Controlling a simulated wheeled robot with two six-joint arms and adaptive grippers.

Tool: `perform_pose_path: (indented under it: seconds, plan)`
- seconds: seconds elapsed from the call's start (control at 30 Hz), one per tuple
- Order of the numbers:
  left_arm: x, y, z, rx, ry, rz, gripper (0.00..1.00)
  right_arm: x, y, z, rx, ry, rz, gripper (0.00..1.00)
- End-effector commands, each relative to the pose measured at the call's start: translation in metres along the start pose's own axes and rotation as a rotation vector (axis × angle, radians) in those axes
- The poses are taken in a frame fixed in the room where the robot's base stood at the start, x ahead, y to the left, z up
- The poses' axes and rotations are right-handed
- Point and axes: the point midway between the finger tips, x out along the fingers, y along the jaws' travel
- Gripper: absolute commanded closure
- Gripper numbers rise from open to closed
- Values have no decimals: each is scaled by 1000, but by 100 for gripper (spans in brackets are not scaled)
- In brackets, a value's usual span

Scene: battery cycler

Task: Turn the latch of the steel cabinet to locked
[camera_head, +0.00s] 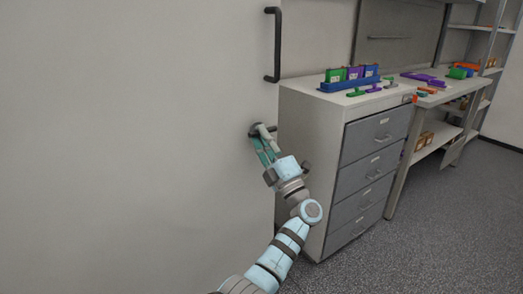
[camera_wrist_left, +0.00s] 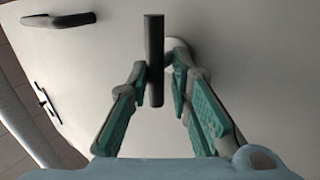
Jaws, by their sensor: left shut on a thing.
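The steel cabinet (camera_head: 130,130) fills the left of the head view with its large pale front. Its dark latch (camera_head: 254,129) is at the right part of this front, below the long handle, and is mostly hidden by my fingers. My left gripper (camera_head: 265,143) reaches up to it from below right. In the left wrist view the latch (camera_wrist_left: 154,60) is a dark bar upright in the picture, between the teal fingers of my left gripper (camera_wrist_left: 164,82), which are shut on it. A round base shows behind the right finger. My right gripper is out of view.
A dark vertical handle (camera_head: 273,45) is on the cabinet above the latch. A drawer unit (camera_head: 370,150) stands close on the right, with a blue rack (camera_head: 350,83) on top. A workbench (camera_head: 445,92) lies beyond it. The floor (camera_head: 440,230) at right is clear.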

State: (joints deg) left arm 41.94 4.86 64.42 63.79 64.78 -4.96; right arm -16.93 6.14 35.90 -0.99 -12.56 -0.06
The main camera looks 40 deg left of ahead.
Motion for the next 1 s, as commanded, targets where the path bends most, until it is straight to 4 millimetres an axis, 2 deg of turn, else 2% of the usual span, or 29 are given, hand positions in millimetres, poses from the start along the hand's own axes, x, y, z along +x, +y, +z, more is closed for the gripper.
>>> perform_pose_path:
  seconds: [0.13, 0.57, 0.6, 0.67, 1.0]
  plan:
    - [3, 5, 1, -27, 16, 11, 100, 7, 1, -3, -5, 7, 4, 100]
    - [4, 7, 1, -36, 20, 12, 100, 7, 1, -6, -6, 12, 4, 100]
    - [4, 7, 1, -36, 20, 12, 76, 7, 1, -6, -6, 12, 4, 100]
    - [4, 7, 0, -35, 21, 12, 67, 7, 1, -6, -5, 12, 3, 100]
    - [3, 3, -1, -31, 22, 5, 67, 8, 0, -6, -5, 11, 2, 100]
